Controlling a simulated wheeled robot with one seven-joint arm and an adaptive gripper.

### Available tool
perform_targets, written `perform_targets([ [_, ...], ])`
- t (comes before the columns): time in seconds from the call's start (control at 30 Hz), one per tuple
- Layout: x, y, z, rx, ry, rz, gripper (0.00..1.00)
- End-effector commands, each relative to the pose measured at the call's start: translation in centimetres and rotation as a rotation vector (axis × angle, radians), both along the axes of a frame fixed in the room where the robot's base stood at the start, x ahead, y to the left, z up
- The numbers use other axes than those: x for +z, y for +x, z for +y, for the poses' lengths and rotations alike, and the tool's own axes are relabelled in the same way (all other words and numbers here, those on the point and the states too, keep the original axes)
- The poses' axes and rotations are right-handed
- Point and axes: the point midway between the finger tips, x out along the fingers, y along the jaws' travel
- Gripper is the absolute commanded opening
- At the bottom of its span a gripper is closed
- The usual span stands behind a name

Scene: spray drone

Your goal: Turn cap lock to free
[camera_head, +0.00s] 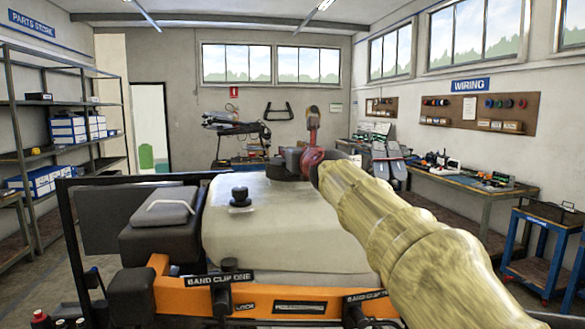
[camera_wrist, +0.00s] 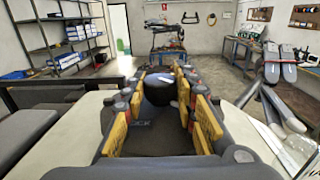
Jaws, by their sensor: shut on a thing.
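The spray drone's pale tank (camera_head: 280,215) fills the middle of the head view. A dark round cap (camera_wrist: 160,92) sits between my gripper's yellow-padded fingers in the wrist view. My gripper (camera_head: 303,160) is at the far right end of the tank top and is shut on this cap. A pale mark shows on the cap's top. Lettering ending in "CK" shows on the dark surface below it. In the head view the cap is mostly hidden by my gripper and sleeved arm. A small black knob (camera_head: 240,194) stands nearer on the tank top.
An orange frame bar (camera_head: 265,300) with a "BAND CLIP ONE" label runs along the near side. A grey box (camera_head: 160,219) sits left of the tank. Shelving (camera_head: 60,130) is at left; a bench (camera_head: 465,185) and blue cart (camera_head: 540,250) are at right.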

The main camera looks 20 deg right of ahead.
Motion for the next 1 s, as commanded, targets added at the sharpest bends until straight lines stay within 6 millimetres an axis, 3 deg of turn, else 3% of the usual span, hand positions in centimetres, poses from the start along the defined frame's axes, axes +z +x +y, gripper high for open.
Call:
perform_targets([
  [0.83,0.22,-0.03,-0.02,0.036,0.000,-0.003,0.03],
  [0.87,0.22,-0.05,-0.03,0.036,0.000,-0.003,0.29],
  [1.0,0.15,-0.02,-0.03,0.036,0.000,-0.002,0.37],
])
